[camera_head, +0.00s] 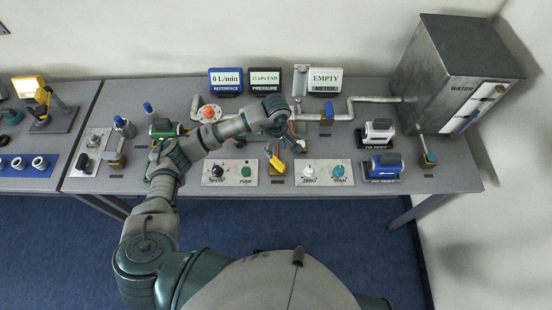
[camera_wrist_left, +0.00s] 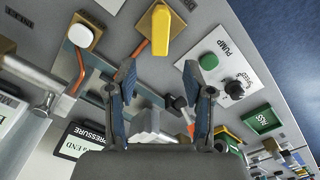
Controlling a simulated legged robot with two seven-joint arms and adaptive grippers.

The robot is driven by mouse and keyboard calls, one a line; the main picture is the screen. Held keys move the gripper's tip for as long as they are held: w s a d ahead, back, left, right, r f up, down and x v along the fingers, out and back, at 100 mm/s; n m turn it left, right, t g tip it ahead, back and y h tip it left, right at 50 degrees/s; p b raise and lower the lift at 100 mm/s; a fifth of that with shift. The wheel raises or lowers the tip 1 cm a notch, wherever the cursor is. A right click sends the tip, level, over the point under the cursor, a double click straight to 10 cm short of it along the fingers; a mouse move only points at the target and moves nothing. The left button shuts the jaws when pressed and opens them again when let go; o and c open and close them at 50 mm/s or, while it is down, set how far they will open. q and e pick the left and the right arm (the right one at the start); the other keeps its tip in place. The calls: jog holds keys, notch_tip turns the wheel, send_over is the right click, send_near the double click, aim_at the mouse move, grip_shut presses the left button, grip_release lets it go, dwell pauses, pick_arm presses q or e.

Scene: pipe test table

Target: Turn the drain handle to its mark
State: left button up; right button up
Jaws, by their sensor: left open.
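A yellow handle (camera_head: 276,161) on a brown base stands near the middle of the table, just in front of my left gripper. I take it as the drain handle, but I cannot read a drain label or see the mark. The handle also shows at the top of the left wrist view (camera_wrist_left: 161,31), beyond the fingertips and apart from them. My left gripper (camera_head: 292,143) reaches over the table, small and partly hidden by its own wrist. In the left wrist view its two fingers (camera_wrist_left: 158,84) are spread with nothing gripped between them. My right gripper is out of view.
The speed and pump panel (camera_head: 230,172) and the zero and span panel (camera_head: 323,172) flank the handle in front. A pipe with a blue-handled valve (camera_head: 327,110) runs behind to the water tank (camera_head: 450,75). A red-topped fitting (camera_head: 209,112) stands behind my forearm.

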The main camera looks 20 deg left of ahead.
aim_at(277, 161)
pick_arm(q)
jog(key=f, duration=0.8)
jog(key=shift+d+p, duration=0.2)
jog(key=shift+p, duration=0.2)
jog(key=shift+a+f, duration=0.2)
jog(key=shift+f, duration=0.25)
jog(key=shift+c, duration=0.2)
jog(key=shift+d, duration=0.1)
grip_shut()
